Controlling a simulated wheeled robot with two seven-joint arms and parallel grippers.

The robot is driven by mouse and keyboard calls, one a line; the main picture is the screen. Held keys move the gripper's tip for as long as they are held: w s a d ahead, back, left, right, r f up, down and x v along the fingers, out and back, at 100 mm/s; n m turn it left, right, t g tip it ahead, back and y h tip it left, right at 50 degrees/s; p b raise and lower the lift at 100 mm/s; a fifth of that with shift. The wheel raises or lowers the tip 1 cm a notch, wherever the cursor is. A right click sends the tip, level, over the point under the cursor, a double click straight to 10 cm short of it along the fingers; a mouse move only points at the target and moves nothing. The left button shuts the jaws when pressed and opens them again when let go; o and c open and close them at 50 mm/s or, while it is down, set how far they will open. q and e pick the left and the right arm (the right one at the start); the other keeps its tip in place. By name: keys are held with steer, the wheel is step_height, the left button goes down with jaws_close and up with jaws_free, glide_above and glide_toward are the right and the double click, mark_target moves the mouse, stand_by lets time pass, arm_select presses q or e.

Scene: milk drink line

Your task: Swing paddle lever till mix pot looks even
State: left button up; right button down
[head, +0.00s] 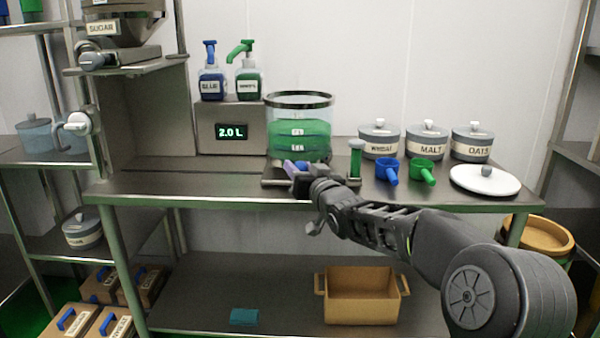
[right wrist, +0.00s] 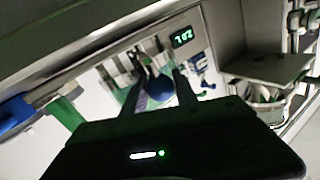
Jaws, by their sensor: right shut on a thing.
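The mix pot (head: 300,112) is a clear vessel with a dark rim, standing on a low base at the bench's front middle. It holds green liquid (head: 290,142), with lighter and darker bands. My right gripper (head: 297,172) is in front of the pot's lower part, shut on the paddle lever's blue-purple knob (head: 288,167). In the right wrist view the blue round knob (right wrist: 160,88) sits between my two fingers (right wrist: 158,94). The rest of the lever is hidden by the gripper. My left gripper is not in view.
A white lid (head: 485,180) lies farther right. A display box (head: 230,128) reading 2.0 L, with two pump bottles on top, stands left.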

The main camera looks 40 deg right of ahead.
steer(key=shift+w+a, duration=0.2)
steer(key=shift+a, duration=0.05)
steer(key=shift+r, duration=0.1)
steer(key=c, duration=1)
jaws_free()
steer(key=v, duration=0.8)
steer(key=shift+d, duration=0.1)
